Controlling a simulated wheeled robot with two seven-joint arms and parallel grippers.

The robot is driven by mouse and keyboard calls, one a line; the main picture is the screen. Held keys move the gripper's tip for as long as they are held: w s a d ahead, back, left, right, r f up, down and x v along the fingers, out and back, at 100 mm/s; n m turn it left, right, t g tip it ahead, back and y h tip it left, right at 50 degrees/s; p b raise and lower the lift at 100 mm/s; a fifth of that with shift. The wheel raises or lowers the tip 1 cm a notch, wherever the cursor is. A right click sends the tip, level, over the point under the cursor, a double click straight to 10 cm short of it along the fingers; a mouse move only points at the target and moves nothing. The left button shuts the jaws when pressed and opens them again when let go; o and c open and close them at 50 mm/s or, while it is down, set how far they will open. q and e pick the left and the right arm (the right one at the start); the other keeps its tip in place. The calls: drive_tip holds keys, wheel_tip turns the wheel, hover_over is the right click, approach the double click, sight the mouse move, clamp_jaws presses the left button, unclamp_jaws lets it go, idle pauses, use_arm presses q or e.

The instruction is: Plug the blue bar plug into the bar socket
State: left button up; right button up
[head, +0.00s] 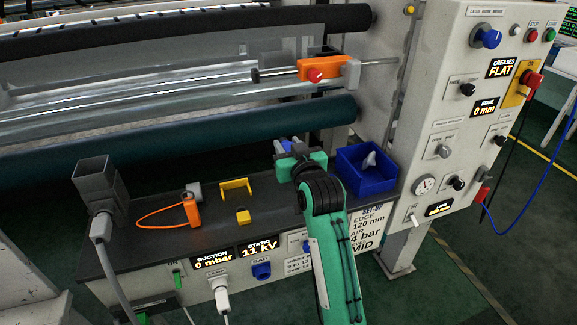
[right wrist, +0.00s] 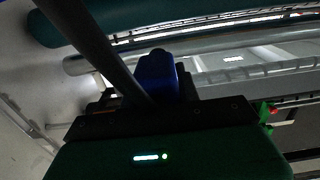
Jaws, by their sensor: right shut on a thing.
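My right gripper (head: 292,150) reaches over the back of the dark bench shelf, with my teal arm coming up from the bottom. It is shut on a blue piece, which I take as the blue bar plug (right wrist: 157,75); in the right wrist view it stands between the jaws, partly hidden by a dark rod or cable. In the head view only a small blue bit shows at the gripper's tip. My left gripper is not in view.
A blue bin (head: 365,172) stands right of my gripper. A yellow bracket (head: 236,188), an orange looped tool (head: 190,210) and a grey square tube (head: 98,180) are on the shelf. A white lamp plug (head: 221,297) sits left of the socket. A dark green roller (head: 180,140) runs behind.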

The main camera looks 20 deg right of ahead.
drive_tip(key=shift+r, duration=0.65)
